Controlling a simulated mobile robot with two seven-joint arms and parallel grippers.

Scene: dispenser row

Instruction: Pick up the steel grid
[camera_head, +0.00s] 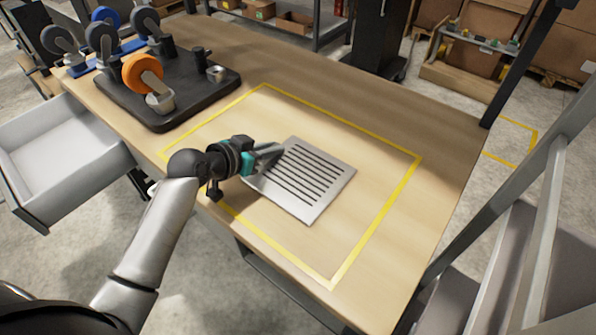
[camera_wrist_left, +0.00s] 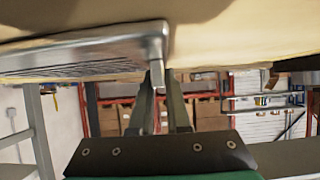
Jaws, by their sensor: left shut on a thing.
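The steel grid (camera_head: 303,184) is a flat silver plate with several parallel dark slots. It is inside the yellow outline on the wooden table; I cannot tell whether it touches the tabletop or is slightly above it. My left gripper (camera_head: 274,153) is at the grid's upper left edge, shut on it. In the left wrist view the grid's metal edge (camera_wrist_left: 140,45) reaches the tips of my left gripper (camera_wrist_left: 158,78), with part of the grid cut off at the left. My right gripper is not in view.
A grey drawer (camera_head: 60,160) sticks out at the left. Grey metal posts stand at the right.

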